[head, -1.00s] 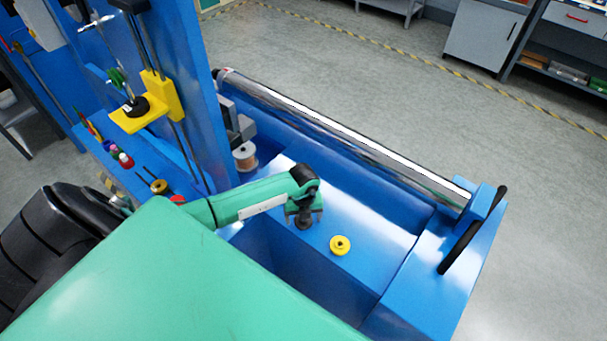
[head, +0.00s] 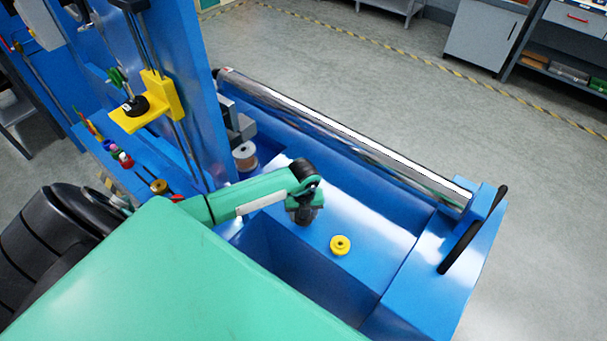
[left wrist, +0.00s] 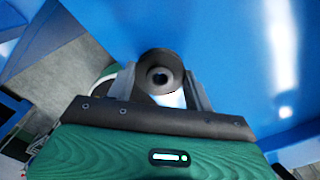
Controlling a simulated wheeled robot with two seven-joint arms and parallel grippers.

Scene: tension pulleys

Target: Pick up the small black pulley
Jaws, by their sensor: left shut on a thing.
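The small black pulley (left wrist: 160,77) shows in the left wrist view as a dark ring with a centre hole, between the two grey fingers of my left gripper (left wrist: 160,88). The fingers are shut on it from both sides. In the head view my left gripper (head: 305,213) points down over the blue machine surface, and the pulley is mostly hidden beneath it. I cannot tell whether the pulley touches the surface. My right gripper is not in view.
A yellow pulley (head: 340,245) lies on the blue surface to the right of my gripper. A long metal roller (head: 345,138) runs behind it. A copper-coloured spool (head: 245,156) stands at the back left, near a tall blue panel (head: 195,90).

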